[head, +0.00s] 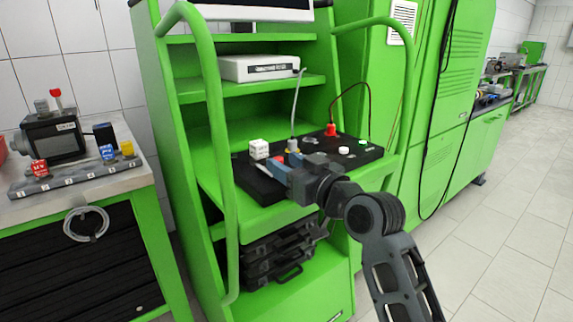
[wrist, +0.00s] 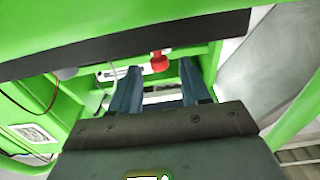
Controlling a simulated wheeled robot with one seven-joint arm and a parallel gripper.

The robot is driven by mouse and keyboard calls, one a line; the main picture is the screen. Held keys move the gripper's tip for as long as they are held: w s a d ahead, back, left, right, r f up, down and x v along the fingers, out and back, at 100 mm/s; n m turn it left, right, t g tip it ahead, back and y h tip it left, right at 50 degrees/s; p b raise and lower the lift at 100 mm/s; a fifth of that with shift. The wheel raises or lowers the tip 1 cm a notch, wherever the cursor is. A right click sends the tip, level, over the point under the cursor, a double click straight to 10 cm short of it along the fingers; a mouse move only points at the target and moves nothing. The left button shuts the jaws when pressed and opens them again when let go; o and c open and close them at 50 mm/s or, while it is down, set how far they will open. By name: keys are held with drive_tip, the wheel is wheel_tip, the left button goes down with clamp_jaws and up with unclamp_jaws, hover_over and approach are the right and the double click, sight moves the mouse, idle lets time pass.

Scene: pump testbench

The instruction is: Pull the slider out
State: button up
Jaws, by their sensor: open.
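A black panel (head: 245,178) lies on a green shelf of the rack. It also shows in the wrist view as a dark band (wrist: 100,55). My gripper (head: 268,169) is at the panel's front left, with its blue fingers apart. In the wrist view my gripper (wrist: 160,70) is open and empty. A red knob-like part (wrist: 159,63) shows between and beyond the fingertips, not gripped. I cannot tell for sure which part is the slider. A small red part (head: 280,159) shows just behind my fingers in the head view, partly hidden by them.
A curved green rail (head: 228,200) stands left of my gripper. A workbench (head: 75,188) is further left.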

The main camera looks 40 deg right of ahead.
drive_tip(key=s, duration=0.7)
drive_tip(key=shift+s+b, duration=0.15)
drive_tip(key=shift+b, duration=0.3)
drive_tip(key=shift+f, duration=0.1)
drive_tip(key=s+a+f+m+g+h+p, duration=0.1)
drive_tip(key=s+a+f, duration=0.3)
drive_tip(key=s+f, duration=0.35)
drive_tip(key=s+a+f+m+g+h+p, duration=0.1)
drive_tip(key=s+a+f+m, duration=0.1)
drive_tip(key=s+a+f, duration=0.35)
drive_tip(key=s+a+r+n+g+y, duration=0.1)
drive_tip(key=s+a+n+y, duration=0.1)
drive_tip(key=s, duration=2.2)
drive_tip(key=shift+a+n+p, duration=0.25)
drive_tip(key=shift+n+p, duration=0.2)
drive_tip(key=shift+n, duration=0.05)
